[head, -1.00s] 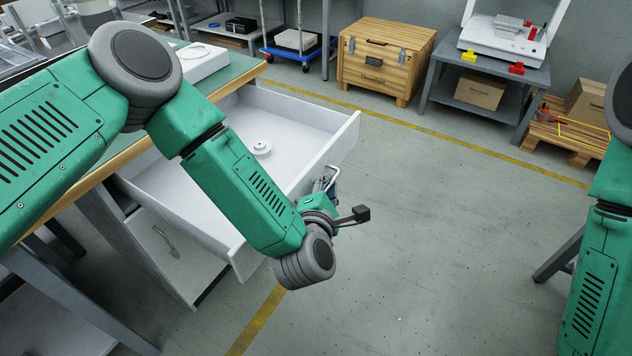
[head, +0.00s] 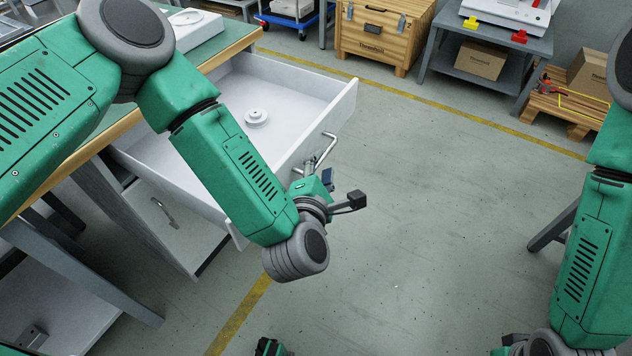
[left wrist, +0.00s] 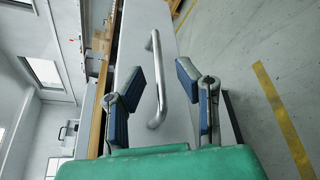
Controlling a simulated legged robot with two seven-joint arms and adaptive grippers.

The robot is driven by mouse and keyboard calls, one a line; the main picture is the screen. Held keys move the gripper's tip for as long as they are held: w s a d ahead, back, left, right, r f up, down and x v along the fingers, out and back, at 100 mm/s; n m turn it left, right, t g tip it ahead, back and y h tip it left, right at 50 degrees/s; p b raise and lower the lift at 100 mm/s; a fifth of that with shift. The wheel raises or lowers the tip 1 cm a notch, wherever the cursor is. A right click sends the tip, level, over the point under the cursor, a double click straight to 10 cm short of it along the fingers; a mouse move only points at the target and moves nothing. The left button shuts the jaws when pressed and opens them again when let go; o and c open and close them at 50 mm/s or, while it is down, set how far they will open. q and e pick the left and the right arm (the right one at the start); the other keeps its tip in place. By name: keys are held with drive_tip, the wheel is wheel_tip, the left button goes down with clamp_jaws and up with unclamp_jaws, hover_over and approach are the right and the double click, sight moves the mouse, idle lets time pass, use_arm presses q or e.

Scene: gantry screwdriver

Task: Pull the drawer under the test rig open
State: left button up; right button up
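The white drawer (head: 290,95) under the bench stands pulled far out, with a small white round part (head: 257,117) lying inside. Its bar handle (head: 327,148) is on the drawer front. In the left wrist view, the handle (left wrist: 157,80) shows upright between and beyond the two blue-padded fingers. My left gripper (left wrist: 161,84) is open, its fingers spread to either side of the handle with visible gaps. In the head view my left gripper (head: 322,178) is just in front of the drawer front, partly hidden by its wrist.
The green-topped bench (head: 215,42) with a wooden edge is above the drawer. A cabinet door (head: 150,215) is below it. A wooden crate (head: 380,35) and a grey table (head: 485,50) stand at the back. The floor right of the drawer is clear.

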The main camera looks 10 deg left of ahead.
use_arm(q)
drive_tip(key=v, duration=0.7)
drive_tip(key=shift+s, duration=0.2)
drive_tip(key=s+a+f+m+g+h+p, duration=0.3)
drive_tip(key=s+a+f+m+g+p, duration=0.35)
drive_tip(key=m, duration=0.75)
drive_tip(key=s+a+f+m+g+y+p, duration=0.1)
drive_tip(key=s+a+f+m+g+y, duration=0.1)
drive_tip(key=s+a+m+g, duration=0.6)
drive_tip(key=s+a+m+y, duration=0.1)
drive_tip(key=s+a+m, duration=0.2)
drive_tip(key=s+a, duration=0.3)
drive_tip(key=shift+s+a+p, duration=0.15)
drive_tip(key=shift+s+p, duration=0.1)
drive_tip(key=shift+p, duration=0.05)
drive_tip(key=shift+w+f, duration=0.1)
drive_tip(key=shift+f, duration=0.1)
